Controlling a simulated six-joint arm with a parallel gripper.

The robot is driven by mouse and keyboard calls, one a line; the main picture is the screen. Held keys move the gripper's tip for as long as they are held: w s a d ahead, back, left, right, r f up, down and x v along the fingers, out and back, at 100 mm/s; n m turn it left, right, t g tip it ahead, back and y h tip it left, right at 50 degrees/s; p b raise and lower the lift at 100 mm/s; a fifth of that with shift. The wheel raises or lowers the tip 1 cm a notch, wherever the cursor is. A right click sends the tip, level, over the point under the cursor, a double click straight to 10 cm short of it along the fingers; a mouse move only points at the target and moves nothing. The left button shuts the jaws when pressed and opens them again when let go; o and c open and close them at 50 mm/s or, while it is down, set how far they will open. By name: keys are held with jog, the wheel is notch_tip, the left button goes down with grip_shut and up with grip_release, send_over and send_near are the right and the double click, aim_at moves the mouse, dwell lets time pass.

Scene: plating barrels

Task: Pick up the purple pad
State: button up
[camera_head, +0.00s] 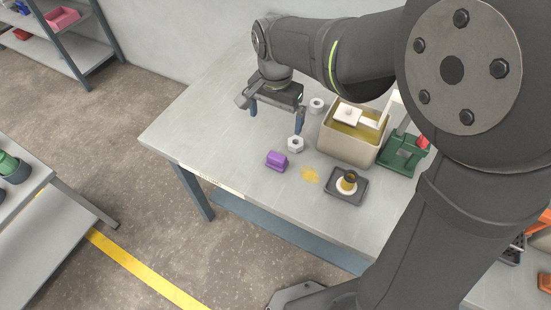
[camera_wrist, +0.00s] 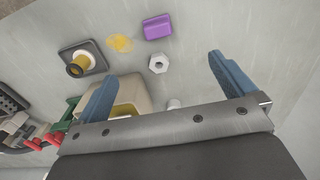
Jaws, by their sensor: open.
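The purple pad (camera_head: 277,161) is a small block lying on the grey table, toward its front edge. It also shows near the top of the wrist view (camera_wrist: 157,27). My gripper (camera_head: 276,118) is above the table, behind the pad in the head view and apart from it. Its two blue fingers are spread wide with nothing between them, and they also frame the wrist view (camera_wrist: 165,85). The pad lies beyond the fingertips there, and no part of it is hidden in that view.
A white hex nut (camera_head: 295,144) lies close to the pad, with another nut (camera_head: 317,105) farther back. A yellow stain (camera_head: 310,175) and a dark tray (camera_head: 359,199) holding a brass part lie to the right. A beige bin (camera_head: 333,152) stands behind. The table's left side is clear.

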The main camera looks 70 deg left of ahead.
jog(key=shift+r, duration=0.45)
jog(key=c, duration=0.4)
send_over(277, 156)
jog(key=f, duration=1.2)
jog(key=shift+s+d+f, duration=0.15)
jog(key=shift+s+f, duration=0.1)
jog(key=shift+f, duration=0.05)
jog(key=shift+c, duration=0.2)
jog(key=shift+w+f, duration=0.15)
jog(key=shift+f, duration=1.2)
jog(key=shift+w+f, duration=0.1)
jog(key=shift+f, duration=1.25)
